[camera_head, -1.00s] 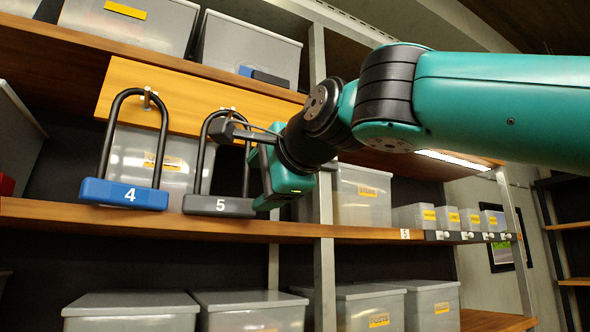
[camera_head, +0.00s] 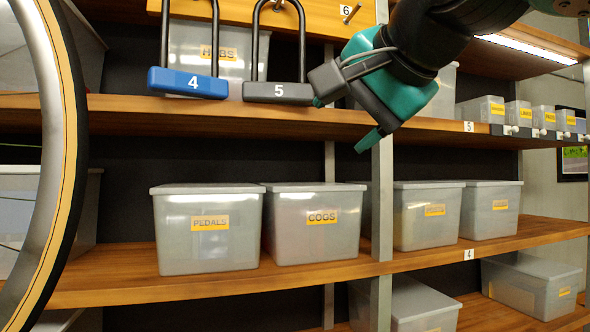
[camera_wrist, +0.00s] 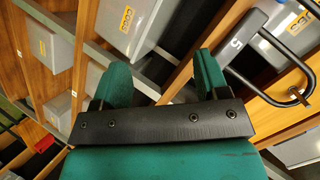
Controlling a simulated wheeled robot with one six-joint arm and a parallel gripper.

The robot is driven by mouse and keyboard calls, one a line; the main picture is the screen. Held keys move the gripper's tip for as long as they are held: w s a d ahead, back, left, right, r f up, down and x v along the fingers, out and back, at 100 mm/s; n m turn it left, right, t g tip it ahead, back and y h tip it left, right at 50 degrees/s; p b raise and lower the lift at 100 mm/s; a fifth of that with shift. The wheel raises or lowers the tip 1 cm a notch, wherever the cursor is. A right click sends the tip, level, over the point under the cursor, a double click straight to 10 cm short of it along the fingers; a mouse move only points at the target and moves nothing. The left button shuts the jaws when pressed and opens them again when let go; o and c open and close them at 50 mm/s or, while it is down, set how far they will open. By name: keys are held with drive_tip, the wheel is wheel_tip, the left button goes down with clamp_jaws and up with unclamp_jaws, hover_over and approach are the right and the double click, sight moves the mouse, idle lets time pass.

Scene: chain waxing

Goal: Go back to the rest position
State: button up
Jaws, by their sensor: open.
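My gripper (camera_head: 345,124) is open and empty, tilted downward in front of the shelf edge, to the right of lock 5. In the wrist view its two teal fingers (camera_wrist: 162,80) stand apart with nothing between them.
A wheel (camera_head: 60,150) fills the left edge. Lidded bins marked PEDALS (camera_head: 207,242) and COGS (camera_head: 312,238) stand on the middle shelf (camera_head: 130,287). A metal post (camera_head: 382,190) rises behind my gripper. An empty peg (camera_head: 351,13) shows near label 6.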

wheel_tip(320, 180, down, 15)
drive_tip(key=s+d+n+g+h, duration=0.1)
drive_tip(key=d+n+g, duration=0.1)
drive_tip(key=n+g, duration=0.25)
drive_tip(key=s+d+f+n+g, duration=0.2)
drive_tip(key=s+f+n+g, duration=0.1)
drive_tip(key=s+f, duration=0.5)
drive_tip(key=s+d+f+n+g+b, duration=0.1)
drive_tip(key=s+d+f+n+g, duration=0.2)
drive_tip(key=s+f, duration=0.4)
wheel_tip(320, 180, down, 6)
drive_tip(key=n+g, duration=0.1)
drive_tip(key=n, duration=0.1)
drive_tip(key=shift+s+d+n, duration=0.3)
drive_tip(key=shift+s+n, duration=0.05)
drive_tip(key=shift+c, duration=0.2)
